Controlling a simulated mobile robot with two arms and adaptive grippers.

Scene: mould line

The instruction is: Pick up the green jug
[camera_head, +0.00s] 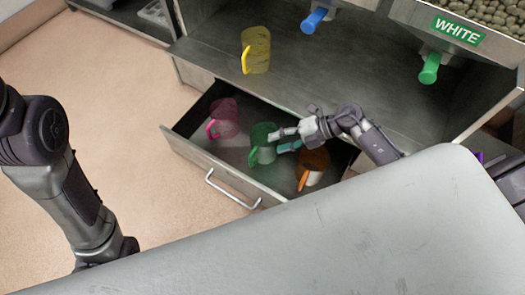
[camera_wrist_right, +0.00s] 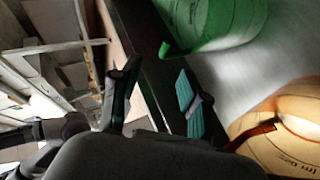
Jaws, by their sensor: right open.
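The green jug (camera_head: 264,137) stands in the open drawer, between a pink jug (camera_head: 226,118) and an orange jug (camera_head: 317,163). My right gripper (camera_head: 285,140) is open and close to the green jug's right side in the head view. In the right wrist view the green jug (camera_wrist_right: 222,22) shows at the top, partly cut off. There the open right gripper (camera_wrist_right: 158,92) has nothing between its fingers, and the orange jug (camera_wrist_right: 290,135) is at the right. My left arm comes in at the left, but its gripper is hidden.
The metal drawer (camera_head: 228,182) is pulled out, with a bar handle (camera_head: 232,192) on its front. A yellow jug (camera_head: 257,48) stands on the steel shelf above. Blue (camera_head: 314,20) and green (camera_head: 430,68) spouts hang over the shelf. Open floor (camera_head: 90,90) lies left of the drawer.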

